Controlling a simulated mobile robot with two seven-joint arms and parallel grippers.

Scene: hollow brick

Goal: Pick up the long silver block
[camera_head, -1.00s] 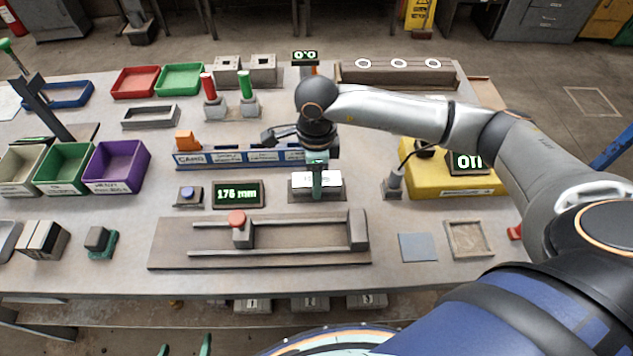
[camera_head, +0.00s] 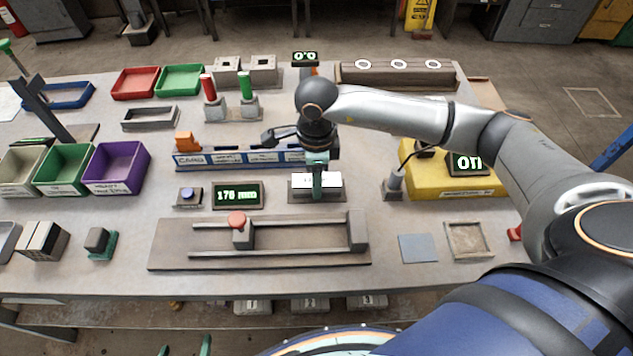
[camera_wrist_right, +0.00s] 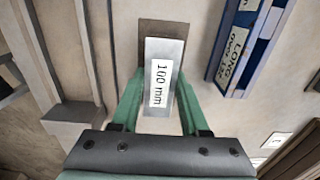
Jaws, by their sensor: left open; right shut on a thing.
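The silver block (camera_wrist_right: 164,52) has a white label reading 100 mm. It lies on a dark plate (camera_wrist_right: 165,27) in the right wrist view. In the head view its white label shows (camera_head: 328,181), and the plate's edge (camera_head: 318,198) shows around it. My right gripper (camera_wrist_right: 160,105) points down over the block, its green fingers on both of its sides, shut on it. The same gripper is near the table's middle in the head view (camera_head: 317,190). My left gripper (camera_head: 185,347) shows only its two green fingertips, apart, at the bottom edge.
A sliding gauge (camera_head: 280,262) stands in front of the block, with a 176 mm display (camera_head: 237,195) to the left. A blue labelled rack (camera_head: 215,160) is behind. A yellow station (camera_head: 455,180) stands to the right. A flat grey plate (camera_head: 418,248) lies front right.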

